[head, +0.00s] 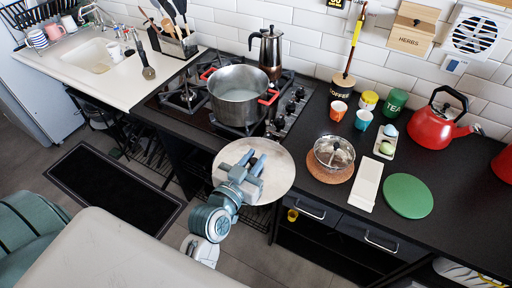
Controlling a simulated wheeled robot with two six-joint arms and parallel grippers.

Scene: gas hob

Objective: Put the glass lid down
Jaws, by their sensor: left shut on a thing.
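My left gripper (254,164) is over the middle of a wide, pale, round disc, which I take to be the glass lid (281,177). It looks milky rather than clear. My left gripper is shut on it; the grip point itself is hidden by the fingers. The lid is in front of the hob, across the counter's front edge, and looks held in the air. The steel pot (238,95) with red handles stands uncovered on the hob, pale liquid inside. My right gripper is not in view.
Right of the lid, a shiny glass-topped vessel (334,152) sits on a cork mat (323,172). Beyond are a white board (369,182), a green round mat (407,196), cups and a red kettle (438,122). A moka pot (270,50) stands behind the steel pot.

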